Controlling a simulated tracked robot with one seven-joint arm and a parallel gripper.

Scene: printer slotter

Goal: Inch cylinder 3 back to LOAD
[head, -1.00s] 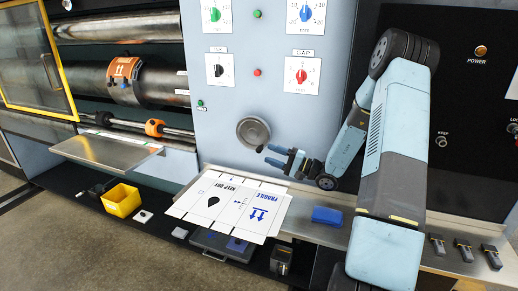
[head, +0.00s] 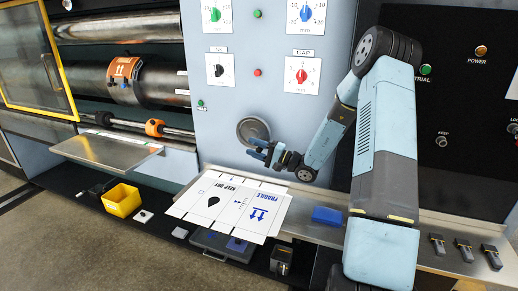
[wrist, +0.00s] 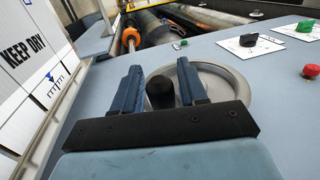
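A grey round handwheel (head: 253,129) with a dark crank knob sits on the light blue machine panel; it also shows in the wrist view (wrist: 226,82). My gripper (head: 257,150) is at the wheel's lower edge. In the wrist view the black knob (wrist: 160,92) stands between the blue fingers of my gripper (wrist: 160,82), with a narrow gap on each side. The fingers look open, around the knob. Cylinders show at the left, one with an orange arrow-marked patch (head: 124,70). No number is readable, so I cannot tell which is cylinder 3.
Dials, including the red GAP dial (head: 301,75), and small buttons are above the wheel. A printed cardboard blank (head: 233,204) lies below, with a blue block (head: 327,216) to its right. A yellow guard frame (head: 58,60) stands open at left.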

